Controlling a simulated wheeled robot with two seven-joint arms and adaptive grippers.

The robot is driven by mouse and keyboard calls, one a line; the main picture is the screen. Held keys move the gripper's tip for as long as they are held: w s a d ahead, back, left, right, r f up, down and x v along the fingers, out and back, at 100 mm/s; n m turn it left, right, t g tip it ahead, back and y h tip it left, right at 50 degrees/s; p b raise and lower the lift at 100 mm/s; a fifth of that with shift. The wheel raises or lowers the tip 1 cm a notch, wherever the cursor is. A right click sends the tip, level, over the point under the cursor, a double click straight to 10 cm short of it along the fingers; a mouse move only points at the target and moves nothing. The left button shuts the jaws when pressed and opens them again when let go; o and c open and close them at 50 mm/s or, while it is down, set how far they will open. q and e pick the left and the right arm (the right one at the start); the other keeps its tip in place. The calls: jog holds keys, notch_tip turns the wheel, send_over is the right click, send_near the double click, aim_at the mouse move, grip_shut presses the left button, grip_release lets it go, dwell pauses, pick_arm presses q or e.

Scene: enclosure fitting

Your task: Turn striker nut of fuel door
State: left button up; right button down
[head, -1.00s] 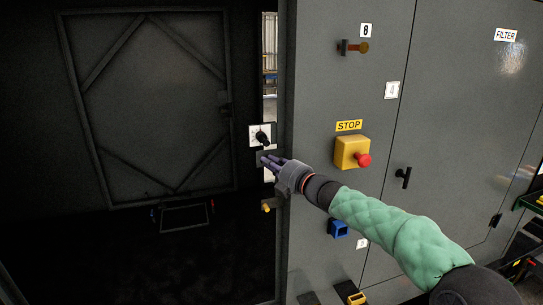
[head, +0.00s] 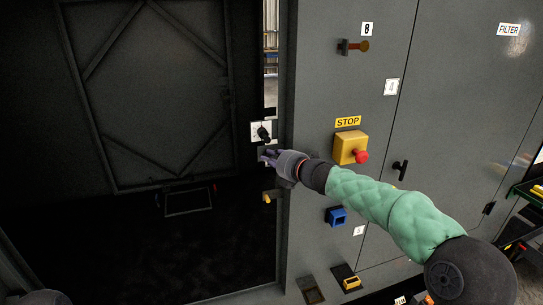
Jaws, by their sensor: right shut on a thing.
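My right gripper (head: 268,156) reaches in from the right at the inner edge of the grey cabinet's opening. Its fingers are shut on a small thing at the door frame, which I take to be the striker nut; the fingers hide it. The fuel door (head: 155,95), a dark panel with diagonal ribs, is at the left, with dark space below it. A white plate with a black knob (head: 263,132) is just above the fingers. My left gripper is not in view.
A yellow stop box with a red button (head: 351,148) is on the cabinet front, close above my right forearm. A yellow part (head: 269,196) is below the gripper. A blue socket (head: 336,215) and a black handle (head: 400,170) are on the cabinet.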

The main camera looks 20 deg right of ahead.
dwell(0.4)
jog(key=c, duration=1.1)
grip_release()
jog(key=v, duration=1.2)
